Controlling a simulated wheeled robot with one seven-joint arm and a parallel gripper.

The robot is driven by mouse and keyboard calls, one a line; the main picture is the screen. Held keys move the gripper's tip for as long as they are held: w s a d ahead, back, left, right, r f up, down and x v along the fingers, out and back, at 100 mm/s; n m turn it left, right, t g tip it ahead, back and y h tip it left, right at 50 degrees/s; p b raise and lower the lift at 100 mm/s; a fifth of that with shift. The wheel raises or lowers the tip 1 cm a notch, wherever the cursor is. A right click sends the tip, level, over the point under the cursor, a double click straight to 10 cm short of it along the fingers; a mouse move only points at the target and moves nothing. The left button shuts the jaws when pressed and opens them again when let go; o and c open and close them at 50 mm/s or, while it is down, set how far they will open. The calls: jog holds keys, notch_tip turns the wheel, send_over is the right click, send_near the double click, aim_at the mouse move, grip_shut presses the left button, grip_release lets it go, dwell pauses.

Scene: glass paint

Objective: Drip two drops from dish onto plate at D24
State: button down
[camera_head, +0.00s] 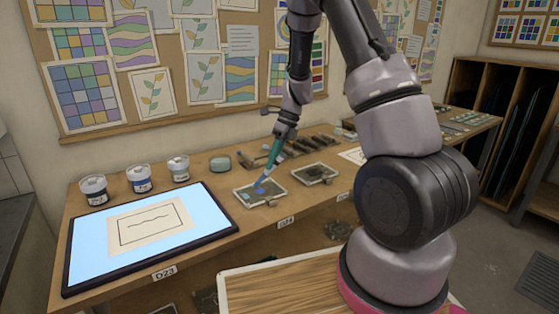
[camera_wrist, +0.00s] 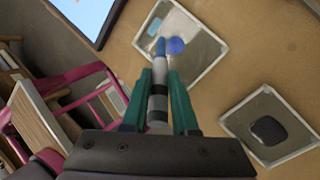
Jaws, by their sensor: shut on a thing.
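My gripper (camera_head: 273,152) is shut on a slim grey dropper-like tool with dark bands (camera_wrist: 158,105); its teal fingers (camera_wrist: 159,92) lie on either side of it. The tool's blue tip (camera_wrist: 160,47) points down over a glass plate with a pale rim (camera_wrist: 208,67). This plate (camera_head: 277,199) lies on the bench by the D24 label (camera_head: 286,221). A round blue spot (camera_wrist: 175,46) is on the plate, beside the tip; I cannot tell whether the tip touches the glass. A small round grey-green dish (camera_head: 220,163) stands farther back on the bench.
A second plate (camera_head: 329,173) with a dark lump (camera_wrist: 268,130) lies to the right. A lit panel with a drawing (camera_head: 85,244) fills the left front by D23. Several labelled jars (camera_head: 140,179) stand behind it. Dark tools (camera_head: 300,148) lie along the wall.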

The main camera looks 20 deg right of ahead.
jog(key=shift+a+f, duration=0.1)
jog(key=shift+f, duration=0.05)
jog(key=shift+f, duration=0.7)
jog(key=shift+f, duration=0.3)
dwell(1.0)
jog(key=shift+r, duration=1.1)
jog(key=shift+r, duration=0.1)
jog(key=shift+r, duration=1.9)
